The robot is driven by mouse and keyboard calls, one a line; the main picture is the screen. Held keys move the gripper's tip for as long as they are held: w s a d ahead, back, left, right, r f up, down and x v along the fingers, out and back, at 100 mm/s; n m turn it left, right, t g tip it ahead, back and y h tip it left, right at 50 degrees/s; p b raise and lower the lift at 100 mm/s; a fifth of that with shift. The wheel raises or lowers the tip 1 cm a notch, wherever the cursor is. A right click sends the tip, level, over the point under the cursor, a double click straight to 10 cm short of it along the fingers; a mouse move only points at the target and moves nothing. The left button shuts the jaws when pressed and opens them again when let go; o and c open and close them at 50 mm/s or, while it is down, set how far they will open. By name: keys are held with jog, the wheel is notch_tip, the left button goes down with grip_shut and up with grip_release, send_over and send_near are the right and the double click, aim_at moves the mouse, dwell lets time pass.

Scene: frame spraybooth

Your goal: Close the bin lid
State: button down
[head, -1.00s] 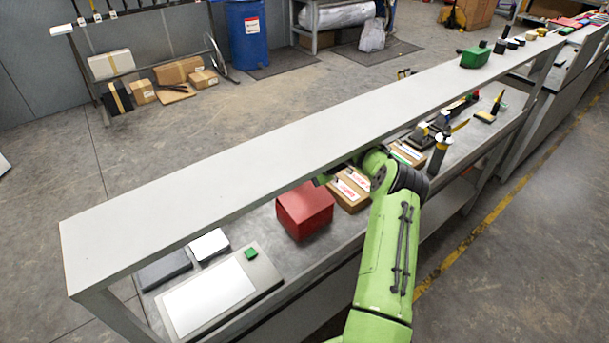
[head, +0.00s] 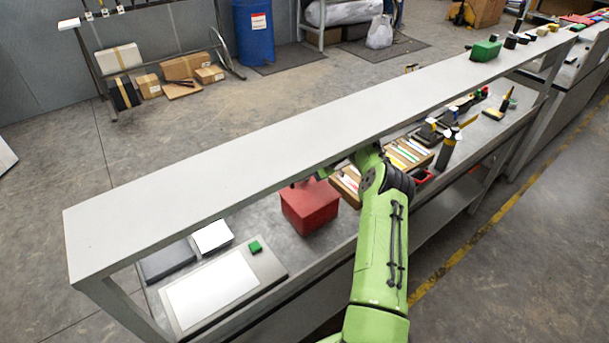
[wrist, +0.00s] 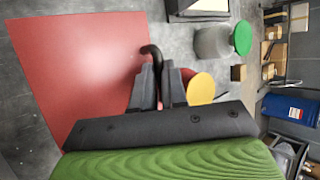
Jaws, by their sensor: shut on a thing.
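The red bin (head: 310,206) stands on the lower bench surface, under the long upper shelf. It looks like a closed red box in the head view, but I cannot tell whether its lid sits flush. In the wrist view a broad flat red panel (wrist: 85,65) fills the left side. My gripper (wrist: 157,72) has its two dark fingers almost together at the panel's right edge, shut on a dark curved handle (wrist: 152,51). In the head view my gripper is mostly hidden by the shelf and my green arm, just behind the bin.
The upper shelf (head: 230,170) runs above the bin and limits room overhead. Open cardboard boxes (head: 408,151) and a dark bottle (head: 447,150) stand to the right.

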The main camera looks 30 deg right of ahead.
jog(key=c, duration=1.6)
grip_release()
jog(key=shift+w+a+r+t, duration=0.15)
jog(key=shift+w+r+t, duration=0.15)
jog(key=shift+w+r, duration=0.25)
jog(key=o, duration=0.4)
jog(key=shift+w+f, duration=0.35)
jog(key=shift+w, duration=0.1)
jog(key=shift+o, duration=0.2)
jog(key=shift+s, duration=0.15)
jog(key=shift+s, duration=0.1)
